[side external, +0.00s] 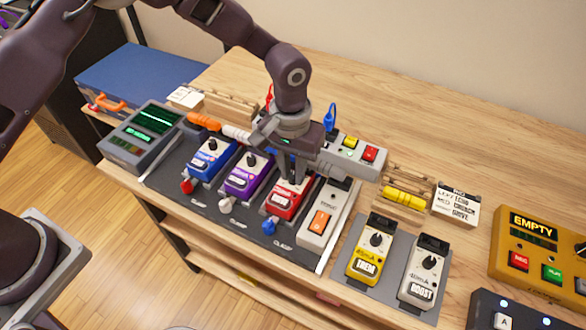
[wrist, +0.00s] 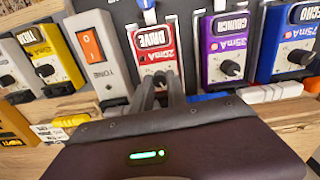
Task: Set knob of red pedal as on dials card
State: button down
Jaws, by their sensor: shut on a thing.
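The red pedal (side external: 285,202), labelled DRIVE in the wrist view (wrist: 157,58), sits on the dark board between the purple pedal and the grey switch unit. My gripper (side external: 291,178) is above it, pointing down. In the wrist view its fingertips (wrist: 160,80) are closed around the red pedal's small dark knob, which they mostly hide. The knob's pointer cannot be read. A white card with black writing (side external: 458,204) stands at the right behind the yellow pedal; its small marks are too fine to read. A second pale card (side external: 185,97) lies at the back left.
The purple pedal (side external: 246,175) and blue pedal (side external: 211,160) stand close on the left. The grey unit with an orange switch (side external: 318,222) is close on the right. A power strip with coloured buttons (side external: 352,156) stands behind. Yellow (side external: 369,258) and white (side external: 422,278) pedals sit farther right.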

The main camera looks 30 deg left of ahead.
jog(key=m, duration=1)
jog(key=shift+w+m, duration=0.1)
jog(key=shift+m, duration=0.2)
jog(key=shift+d+m, duration=0.1)
jog(key=shift+m, duration=1.7)
jog(key=c, duration=1.3)
grip_release()
